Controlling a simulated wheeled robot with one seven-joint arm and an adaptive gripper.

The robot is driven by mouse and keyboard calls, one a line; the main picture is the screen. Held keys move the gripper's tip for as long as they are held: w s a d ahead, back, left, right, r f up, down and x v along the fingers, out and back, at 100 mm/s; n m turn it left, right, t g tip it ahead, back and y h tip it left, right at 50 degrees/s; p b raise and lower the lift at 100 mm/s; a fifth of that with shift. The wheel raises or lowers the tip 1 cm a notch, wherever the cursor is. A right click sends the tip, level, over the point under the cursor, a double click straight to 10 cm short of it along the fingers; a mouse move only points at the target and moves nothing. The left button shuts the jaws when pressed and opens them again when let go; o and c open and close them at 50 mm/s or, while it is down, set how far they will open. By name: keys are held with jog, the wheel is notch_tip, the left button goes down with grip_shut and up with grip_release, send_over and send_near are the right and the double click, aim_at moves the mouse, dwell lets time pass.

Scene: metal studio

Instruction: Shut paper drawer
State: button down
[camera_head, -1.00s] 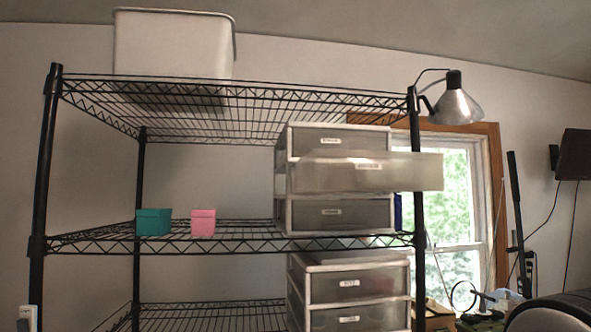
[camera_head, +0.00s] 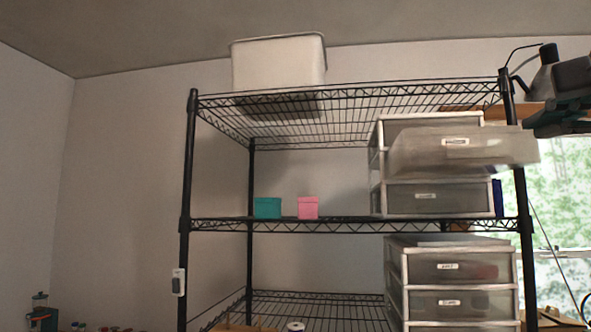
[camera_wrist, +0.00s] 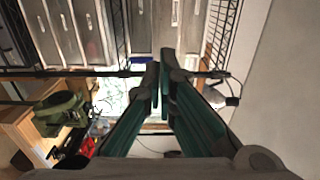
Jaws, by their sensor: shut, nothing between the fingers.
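The upper white-framed drawer unit (camera_head: 373,170) stands on the middle shelf. In the wrist view, my gripper's green-grey fingers (camera_wrist: 160,68) are together and empty, pointing toward the drawer fronts.
The black wire shelf has a post (camera_head: 520,190) close to the drawer. A teal box (camera_head: 267,208) and a pink box (camera_head: 308,208) stand left of the unit. A white bin (camera_head: 278,62) is on top. A lower drawer unit (camera_head: 404,280) stands below. A lamp (camera_head: 548,56) hangs at upper right.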

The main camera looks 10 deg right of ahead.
jog(key=shift+p+x, duration=0.3)
jog(key=shift+x, duration=6.65)
jog(key=b+x, duration=0.1)
jog(key=x, duration=1.9)
jog(key=shift+w+a+f, duration=0.1)
jog(key=shift+w+f, duration=0.05)
jog(key=shift+w, duration=0.6)
jog(key=shift+s, duration=0.1)
